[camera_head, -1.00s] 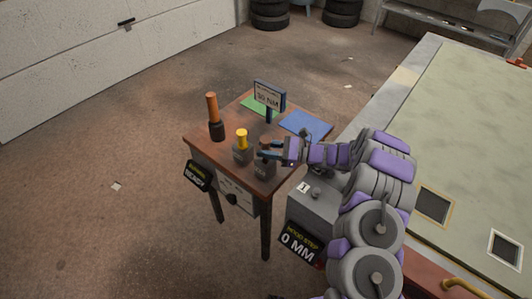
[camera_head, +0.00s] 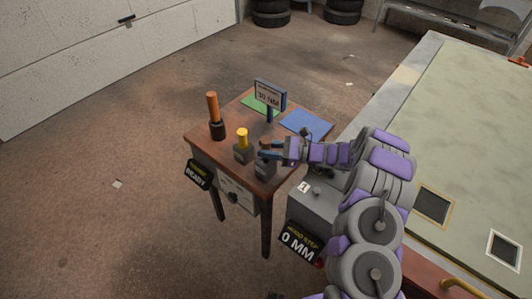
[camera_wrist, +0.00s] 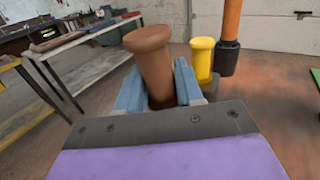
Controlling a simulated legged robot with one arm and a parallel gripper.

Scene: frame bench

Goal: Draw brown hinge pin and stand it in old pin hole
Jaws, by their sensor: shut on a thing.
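The brown hinge pin (camera_wrist: 150,55) stands between my gripper's blue-grey jaws in the wrist view, its wide head above them. My gripper (camera_head: 265,150) is shut on it over the front part of the small wooden table (camera_head: 221,150). A grey block (camera_head: 265,170) sits just below my gripper. Whether the pin's foot is inside this block is hidden. A yellow pin (camera_head: 242,137) stands upright in another grey block (camera_head: 243,154) just left of my gripper; it also shows in the wrist view (camera_wrist: 202,60). I cannot tell which hole is the old pin hole.
An orange-handled tool (camera_head: 212,106) stands upright in a dark base at the table's left. A grey box (camera_head: 316,206) is at the right front.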

